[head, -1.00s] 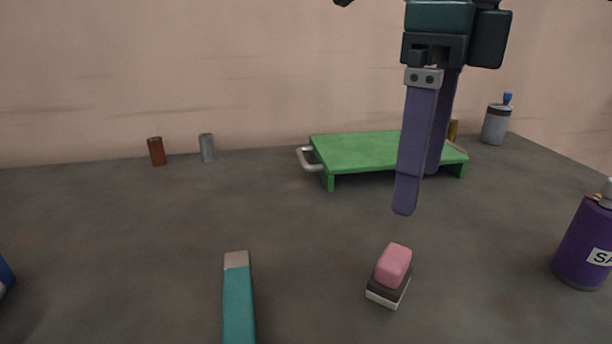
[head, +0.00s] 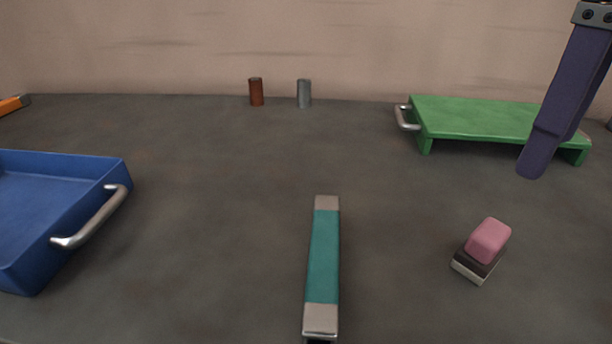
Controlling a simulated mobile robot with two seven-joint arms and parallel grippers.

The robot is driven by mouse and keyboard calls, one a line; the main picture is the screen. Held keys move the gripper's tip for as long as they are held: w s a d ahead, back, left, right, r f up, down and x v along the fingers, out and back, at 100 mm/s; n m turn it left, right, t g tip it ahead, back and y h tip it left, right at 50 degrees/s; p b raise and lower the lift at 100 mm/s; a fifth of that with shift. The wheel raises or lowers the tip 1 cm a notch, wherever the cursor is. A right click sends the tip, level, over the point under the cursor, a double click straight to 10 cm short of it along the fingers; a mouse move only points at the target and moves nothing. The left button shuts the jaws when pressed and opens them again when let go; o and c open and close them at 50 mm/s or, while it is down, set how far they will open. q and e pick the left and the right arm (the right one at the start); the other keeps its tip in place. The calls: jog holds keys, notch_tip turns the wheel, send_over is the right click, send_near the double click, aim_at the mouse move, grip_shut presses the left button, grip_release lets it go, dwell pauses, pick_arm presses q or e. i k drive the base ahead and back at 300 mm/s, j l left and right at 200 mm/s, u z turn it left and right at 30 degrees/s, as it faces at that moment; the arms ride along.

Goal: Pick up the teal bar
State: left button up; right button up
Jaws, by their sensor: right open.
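The teal bar (head: 323,258) lies on the grey surface at the lower middle of the head view, its length running away from me. It has pale grey ends, and something dark shows at its near end, cut by the picture's lower edge. My right gripper (head: 533,170) is at the upper right, above the surface, with long purple fingers. It is open and empty, well to the right of the bar and beyond it, in front of the green platform. My left gripper is not in view.
A blue tray (head: 118,172) with a metal handle stands at the left. A pink-topped brush or block (head: 489,240) lies right of the bar. A green platform (head: 475,118) stands at the back right. Brown (head: 256,92) and grey (head: 304,93) cylinders stand near the wall. Surface around the bar is clear.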

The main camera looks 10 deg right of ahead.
aim_at(320, 319)
jog(key=l+u, duration=0.3)
jog(key=u, duration=0.15)
jog(key=l+u, duration=0.65)
jog(key=u, duration=0.2)
